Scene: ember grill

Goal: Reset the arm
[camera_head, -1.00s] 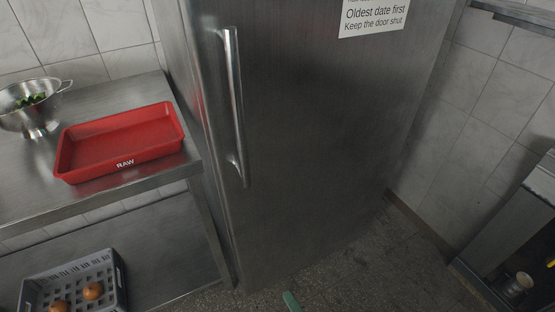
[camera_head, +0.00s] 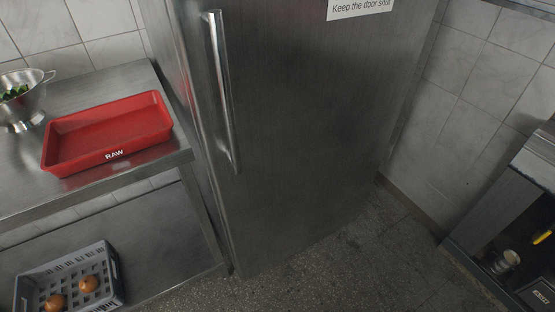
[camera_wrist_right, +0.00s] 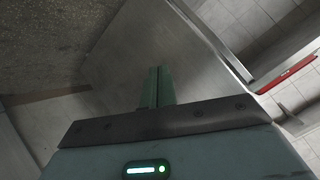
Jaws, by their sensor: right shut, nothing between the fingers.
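My right gripper (camera_wrist_right: 158,88) shows in the right wrist view, its two green fingers together and nothing between them. It points toward the steel fridge door and is apart from the handle. The closed fridge (camera_head: 300,130) fills the middle of the head view, with its vertical bar handle (camera_head: 221,95) on the left side. The handle also shows in the right wrist view (camera_wrist_right: 212,42). Neither gripper is in the head view. My left gripper is in no view.
A steel table (camera_head: 100,92) on the left bears an empty red RAW tray (camera_head: 107,132) and a colander (camera_head: 22,105) with greens. A grey crate (camera_head: 70,283) with onions sits on its lower shelf. A dark open unit (camera_head: 500,220) stands at right. The floor before the fridge is clear.

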